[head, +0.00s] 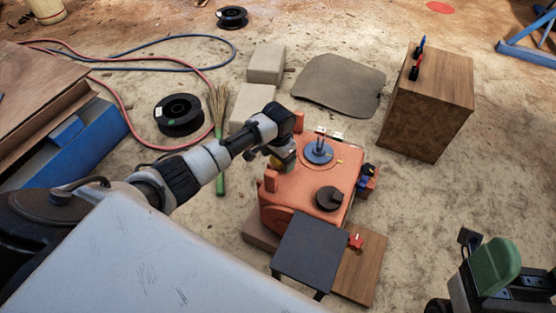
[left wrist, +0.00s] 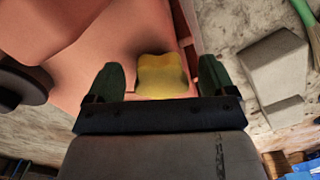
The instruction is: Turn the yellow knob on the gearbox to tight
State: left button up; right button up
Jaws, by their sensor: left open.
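The orange gearbox (head: 301,190) stands on a wooden board in the middle of the head view. My left gripper (head: 281,157) is over its upper left side and hides most of the yellow knob there. In the left wrist view the yellow knob (left wrist: 162,77) lies between the two green fingertips, with a gap on each side. The left gripper is open and does not hold the knob. My right gripper (head: 492,270) shows partly at the lower right of the head view, away from the gearbox; its opening cannot be made out.
The gearbox top carries a blue round part (head: 318,152) and a black knob (head: 329,198). A dark plate (head: 311,252) is in front. A wooden box (head: 428,105) stands at the right, pale blocks (head: 266,63) behind, and a black spool (head: 179,114) with hoses at the left.

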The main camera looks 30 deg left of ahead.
pick_arm(q)
jog(key=c, duration=0.9)
